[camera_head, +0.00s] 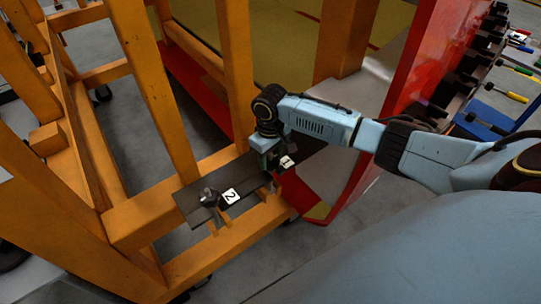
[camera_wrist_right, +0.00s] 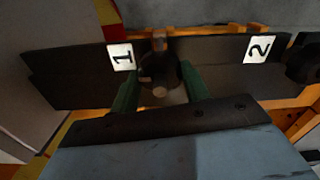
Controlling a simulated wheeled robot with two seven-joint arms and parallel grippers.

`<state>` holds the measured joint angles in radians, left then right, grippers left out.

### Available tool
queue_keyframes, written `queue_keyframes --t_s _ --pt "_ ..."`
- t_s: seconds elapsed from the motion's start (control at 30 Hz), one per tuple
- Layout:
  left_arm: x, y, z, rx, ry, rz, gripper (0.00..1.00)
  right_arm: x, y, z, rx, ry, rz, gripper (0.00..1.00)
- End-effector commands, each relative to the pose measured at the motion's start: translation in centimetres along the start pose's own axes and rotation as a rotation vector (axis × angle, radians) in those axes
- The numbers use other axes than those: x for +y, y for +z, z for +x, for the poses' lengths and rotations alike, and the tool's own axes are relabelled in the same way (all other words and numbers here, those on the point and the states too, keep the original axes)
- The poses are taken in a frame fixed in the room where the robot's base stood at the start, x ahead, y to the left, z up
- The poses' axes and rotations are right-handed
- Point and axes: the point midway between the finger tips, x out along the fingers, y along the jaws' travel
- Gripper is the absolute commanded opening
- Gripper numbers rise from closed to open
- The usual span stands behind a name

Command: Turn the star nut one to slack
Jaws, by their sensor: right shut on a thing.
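Star nut one (camera_wrist_right: 158,74) is a dark knob on a dark plate (camera_wrist_right: 215,72), beside the white label 1 (camera_wrist_right: 121,57). My right gripper (camera_wrist_right: 160,88) is shut on it, with a green finger on each side; in the head view the gripper (camera_head: 267,155) points down over the plate's right end and hides the nut. Star nut two (camera_head: 209,196) stands free at the plate's left end beside the label 2 (camera_head: 231,196), and shows partly at the right edge of the wrist view. My left gripper is not in view.
An orange frame (camera_head: 235,70) with posts and beams surrounds the plate on the left and behind. A rack with yellow-handled tools (camera_head: 505,93) is at far right. Grey floor shows below.

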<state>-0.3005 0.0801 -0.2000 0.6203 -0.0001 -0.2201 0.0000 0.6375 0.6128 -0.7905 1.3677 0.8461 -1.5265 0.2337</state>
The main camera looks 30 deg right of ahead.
Motion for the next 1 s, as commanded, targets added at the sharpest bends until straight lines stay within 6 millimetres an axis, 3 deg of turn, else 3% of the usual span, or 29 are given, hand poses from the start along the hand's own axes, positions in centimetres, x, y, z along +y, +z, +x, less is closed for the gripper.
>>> queue_keyframes --t_s 0.7,0.73,0.9,1.0 --pt "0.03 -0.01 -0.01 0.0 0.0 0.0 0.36 0.02 -0.12 -0.15 0.004 0.0 -0.082 0.23" --pt "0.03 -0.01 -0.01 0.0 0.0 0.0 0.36 0.02 -0.13 -0.15 0.004 0.0 -0.082 0.47" --pt "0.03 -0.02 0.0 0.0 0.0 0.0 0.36 0.02 -0.08 -0.11 0.003 0.0 -0.081 0.68" --pt "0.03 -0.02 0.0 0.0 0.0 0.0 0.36 0.02 -0.06 -0.07 0.002 0.0 -0.081 0.68"
